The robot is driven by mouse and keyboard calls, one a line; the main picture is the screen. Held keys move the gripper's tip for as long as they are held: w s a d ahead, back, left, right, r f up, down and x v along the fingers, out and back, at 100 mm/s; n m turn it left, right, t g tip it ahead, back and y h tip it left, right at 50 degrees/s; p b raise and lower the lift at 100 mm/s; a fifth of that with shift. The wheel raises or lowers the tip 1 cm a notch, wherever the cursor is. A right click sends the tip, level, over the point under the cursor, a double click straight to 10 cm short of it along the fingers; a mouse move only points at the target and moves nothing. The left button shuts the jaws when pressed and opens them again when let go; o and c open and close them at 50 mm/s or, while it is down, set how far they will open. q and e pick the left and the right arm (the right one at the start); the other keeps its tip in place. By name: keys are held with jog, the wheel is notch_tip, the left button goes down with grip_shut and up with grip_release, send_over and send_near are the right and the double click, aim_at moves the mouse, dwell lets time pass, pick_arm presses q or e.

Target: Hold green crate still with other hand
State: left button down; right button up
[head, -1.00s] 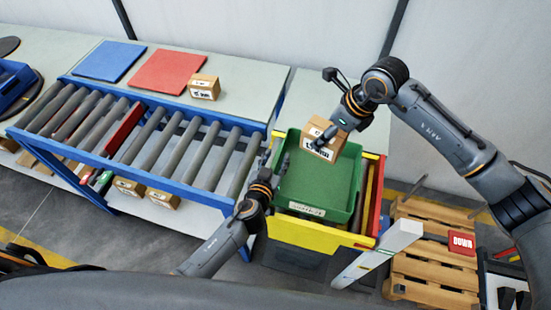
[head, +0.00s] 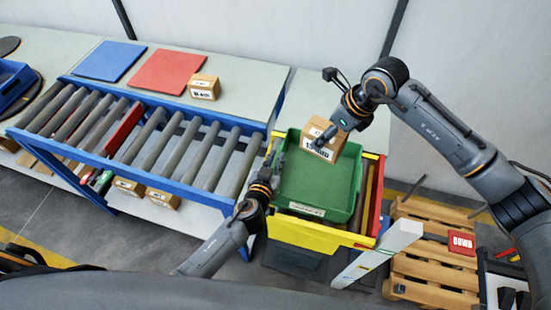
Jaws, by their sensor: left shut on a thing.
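The green crate (head: 308,207) sits upright on a yellow and red framed stand in the head view, its inside looking empty. My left gripper (head: 274,168) is shut on the crate's left wall, with the arm coming from below. My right gripper (head: 335,130) is over the far part of the crate, at a small cardboard box (head: 322,142) with a printed white label. The box is above the crate's far wall. The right fingers are partly hidden, so their grip on the box is hard to see.
A roller conveyor (head: 150,135) with a blue frame stands left of the crate. Behind it are a blue mat (head: 110,61), a red mat (head: 167,71) and another cardboard box (head: 205,87). A white post (head: 378,254) and a wooden pallet (head: 430,265) are at the right.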

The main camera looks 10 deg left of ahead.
jog(key=shift+r, duration=0.1)
dwell(0.3)
send_over(314, 179)
notch_tip(314, 179, down, 6)
dwell(0.4)
jog(key=shift+f, duration=5.35)
